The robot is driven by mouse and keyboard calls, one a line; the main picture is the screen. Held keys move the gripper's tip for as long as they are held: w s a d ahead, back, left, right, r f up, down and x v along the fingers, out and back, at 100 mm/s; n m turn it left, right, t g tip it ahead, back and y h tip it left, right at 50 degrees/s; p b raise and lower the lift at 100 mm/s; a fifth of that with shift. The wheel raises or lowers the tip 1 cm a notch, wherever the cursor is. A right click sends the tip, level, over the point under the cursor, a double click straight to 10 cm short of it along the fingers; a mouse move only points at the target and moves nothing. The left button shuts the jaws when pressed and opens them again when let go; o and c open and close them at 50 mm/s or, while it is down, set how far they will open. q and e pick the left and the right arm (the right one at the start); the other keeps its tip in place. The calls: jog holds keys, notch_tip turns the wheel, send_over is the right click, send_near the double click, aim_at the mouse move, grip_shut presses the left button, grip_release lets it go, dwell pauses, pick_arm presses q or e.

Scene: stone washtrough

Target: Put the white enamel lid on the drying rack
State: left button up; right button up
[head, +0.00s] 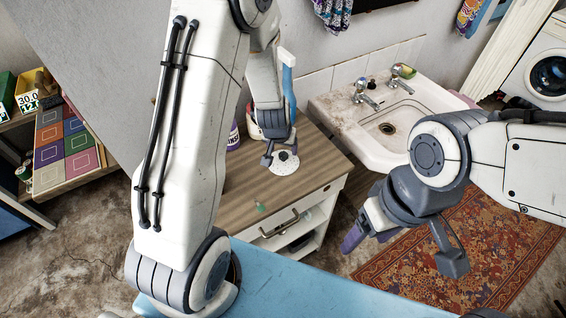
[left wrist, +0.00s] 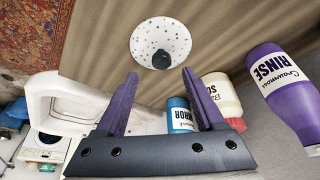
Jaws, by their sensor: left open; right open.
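The white enamel lid, speckled with a dark knob, lies on the wooden counter, partly behind my left gripper in the head view (head: 284,166). It shows whole in the left wrist view (left wrist: 146,36), knob towards the camera. My left gripper (head: 281,156) is open above the lid. In the left wrist view its purple fingers (left wrist: 160,74) are apart, with the lid beyond their tips and nothing between them. My right gripper (head: 402,250) is open and empty over the rug side, right of the counter. I cannot make out a drying rack in either view.
A purple rinse bottle (left wrist: 285,90), a white bottle (left wrist: 222,97) and a blue bottle (left wrist: 179,115) stand near the lid. The sink (head: 412,118) is right of the counter (head: 235,185). A small green thing (head: 261,207) lies near the counter's front. The counter's left front is clear.

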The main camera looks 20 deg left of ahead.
aim_at(283, 155)
pick_arm(q)
jog(key=x, duration=0.4)
jog(key=shift+a+f, duration=0.15)
jog(key=shift+f, duration=0.15)
grip_shut()
jog(key=shift+r, duration=0.1)
